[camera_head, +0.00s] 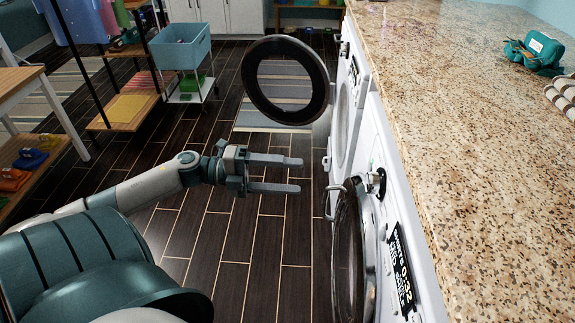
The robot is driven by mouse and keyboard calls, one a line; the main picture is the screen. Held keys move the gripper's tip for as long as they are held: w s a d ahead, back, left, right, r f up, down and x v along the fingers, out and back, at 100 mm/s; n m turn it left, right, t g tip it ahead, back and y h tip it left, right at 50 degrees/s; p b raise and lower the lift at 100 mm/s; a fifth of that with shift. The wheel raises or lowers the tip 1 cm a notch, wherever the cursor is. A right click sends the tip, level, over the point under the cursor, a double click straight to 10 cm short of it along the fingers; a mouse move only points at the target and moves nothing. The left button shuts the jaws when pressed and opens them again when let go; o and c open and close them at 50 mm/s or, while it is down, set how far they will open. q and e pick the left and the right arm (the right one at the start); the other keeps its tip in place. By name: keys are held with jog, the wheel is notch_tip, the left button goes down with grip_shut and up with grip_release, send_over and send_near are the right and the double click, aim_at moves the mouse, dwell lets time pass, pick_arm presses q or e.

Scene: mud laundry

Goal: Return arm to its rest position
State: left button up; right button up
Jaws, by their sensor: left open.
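My left arm (135,188) comes in from the left and reaches out over the dark floor. My left gripper (299,174) is open, with its two fingers pointing right toward the washers. Nothing is between the fingers. The gripper is apart from the near washer door (349,250), which stands to its right and lower. My right gripper is not in view.
Two white front-loading machines stand under a granite counter (470,120) on the right. The far machine's round door (285,80) hangs wide open. A blue bin cart (181,48) and a clothes rack stand at the back left. Dark floor around the gripper is clear.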

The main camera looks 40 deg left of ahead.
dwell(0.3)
pick_arm(q)
jog(key=w+a+f+n+t+y, duration=0.1)
jog(key=a+f+n+t+y, duration=0.2)
jog(key=f+n, duration=0.35)
jog(key=w+a+f+n+t+y, duration=0.2)
jog(key=f+n, duration=0.2)
jog(key=f, duration=0.5)
jog(key=s+d+f+n+g+y, duration=0.1)
jog(key=s+f+n+y, duration=0.2)
jog(key=f, duration=0.7)
jog(key=s+f+n+y, duration=0.25)
jog(key=f+n, duration=0.25)
jog(key=f, duration=0.5)
jog(key=s+d+f+n+g+y, duration=0.1)
jog(key=s+d+f+n+g, duration=0.2)
jog(key=s+d+f, duration=0.6)
jog(key=s+d+f+n+g, duration=0.4)
jog(key=s+d+f, duration=0.6)
jog(key=d+f, duration=0.4)
notch_tip(320, 180, down, 3)
jog(key=shift+r+g+y, duration=0.15)
jog(key=shift+g+y, duration=0.2)
jog(key=shift+g, duration=0.15)
jog(key=shift+w, duration=0.1)
